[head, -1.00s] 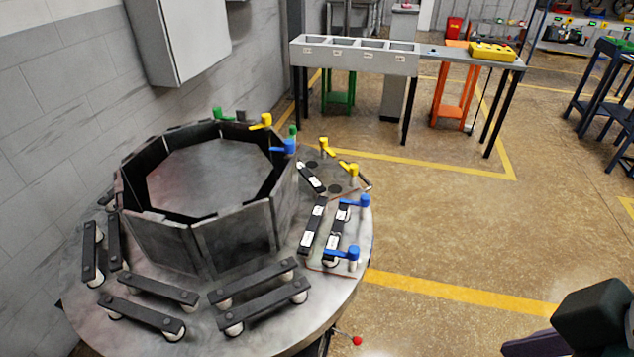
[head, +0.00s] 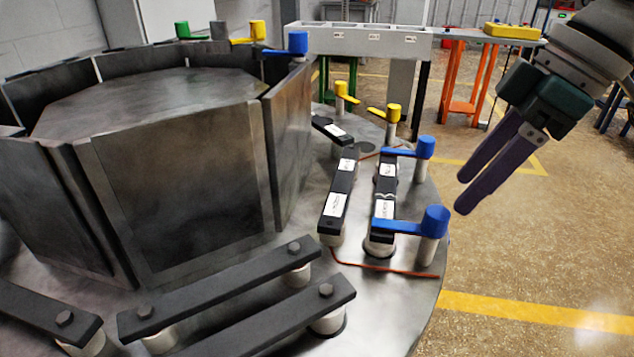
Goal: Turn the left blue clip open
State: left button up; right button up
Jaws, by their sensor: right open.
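Two blue clips are on the right side of the round metal plate. The nearer blue clip (head: 434,222) and the farther blue clip (head: 423,147) each have a round knob on a light post and a flat arm pointing left across black bars. A third blue clip (head: 298,44) is on the rim of the octagonal ring. I cannot tell which is the left one. My right gripper (head: 463,195) is open and empty, its purple fingers pointing down-left, right of the two plate clips and apart from them. My left gripper is not in view.
Yellow clips (head: 394,113) stand behind the blue ones. The dark octagonal ring (head: 185,180) fills the left. Black bars (head: 265,315) on light posts lie in front. A grey table (head: 365,42) stands behind. The floor right of the plate is clear.

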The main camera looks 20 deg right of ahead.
aim_at(423, 231)
jog(key=shift+w+d+f, duration=0.1)
jog(key=shift+w+f, duration=0.2)
jog(key=shift+w, duration=0.05)
jog(key=shift+w+f, duration=0.1)
jog(key=shift+f, duration=0.15)
pick_arm(q)
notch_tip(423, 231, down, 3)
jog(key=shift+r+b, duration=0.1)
jog(key=shift+b, duration=0.95)
pick_arm(e)
jog(key=x, duration=0.9)
jog(key=shift+a, duration=0.2)
jog(key=shift+c, duration=0.3)
grip_shut()
